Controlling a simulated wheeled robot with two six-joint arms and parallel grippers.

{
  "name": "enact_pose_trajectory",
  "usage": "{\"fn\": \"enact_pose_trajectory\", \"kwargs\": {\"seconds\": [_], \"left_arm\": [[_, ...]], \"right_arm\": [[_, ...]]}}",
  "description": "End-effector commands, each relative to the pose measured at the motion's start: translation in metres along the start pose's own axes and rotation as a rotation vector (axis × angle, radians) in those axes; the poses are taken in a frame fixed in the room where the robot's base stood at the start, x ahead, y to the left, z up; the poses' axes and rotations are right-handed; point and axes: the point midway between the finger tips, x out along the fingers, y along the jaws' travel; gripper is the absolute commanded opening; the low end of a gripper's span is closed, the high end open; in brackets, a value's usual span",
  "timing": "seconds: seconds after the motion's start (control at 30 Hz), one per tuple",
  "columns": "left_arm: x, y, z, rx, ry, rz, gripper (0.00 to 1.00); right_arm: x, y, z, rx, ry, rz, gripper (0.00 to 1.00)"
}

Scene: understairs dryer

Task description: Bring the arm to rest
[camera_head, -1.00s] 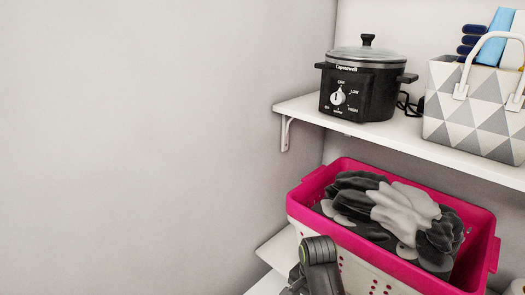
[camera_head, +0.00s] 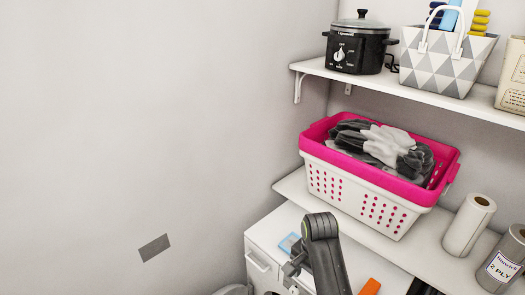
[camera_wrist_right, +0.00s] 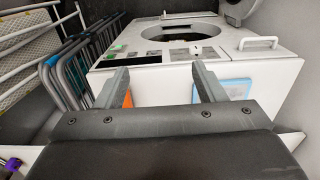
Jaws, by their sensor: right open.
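My right arm (camera_head: 324,250) rises from the bottom of the head view, in front of a white surface below the shelves. The right gripper (camera_head: 293,270) is small and partly cut off there. In the right wrist view the right gripper (camera_wrist_right: 158,76) is open, with two grey fingers apart and nothing between them. Beyond the fingers stands a white machine (camera_wrist_right: 215,47) with a round dark opening in its top. My left gripper is not in view.
A pink-and-white basket (camera_head: 335,185) of grey gloves stands on the lower shelf, near paper rolls (camera_head: 468,225). A slow cooker (camera_head: 357,50) and a patterned basket (camera_head: 440,65) stand above. Folded dark racks (camera_wrist_right: 70,75) stand left in the wrist view.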

Motion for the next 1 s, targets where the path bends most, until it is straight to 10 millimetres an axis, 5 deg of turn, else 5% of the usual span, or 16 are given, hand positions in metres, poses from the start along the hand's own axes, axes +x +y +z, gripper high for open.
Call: {"fn": "enact_pose_trajectory", "kwargs": {"seconds": [0.27, 0.57, 0.77, 1.0], "left_arm": [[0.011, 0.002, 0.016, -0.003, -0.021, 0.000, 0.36], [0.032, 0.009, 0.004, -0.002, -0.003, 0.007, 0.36], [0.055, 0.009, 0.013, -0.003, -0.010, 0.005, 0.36], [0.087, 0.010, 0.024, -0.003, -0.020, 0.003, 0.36]], "right_arm": [[0.056, 0.011, -0.005, -0.054, 0.005, 0.001, 0.63], [0.152, 0.037, -0.006, -0.153, 0.017, -0.004, 0.63], [0.261, 0.084, 0.004, -0.261, 0.026, -0.005, 0.63], [0.411, 0.188, 0.046, -0.432, 0.050, -0.004, 0.63]]}}
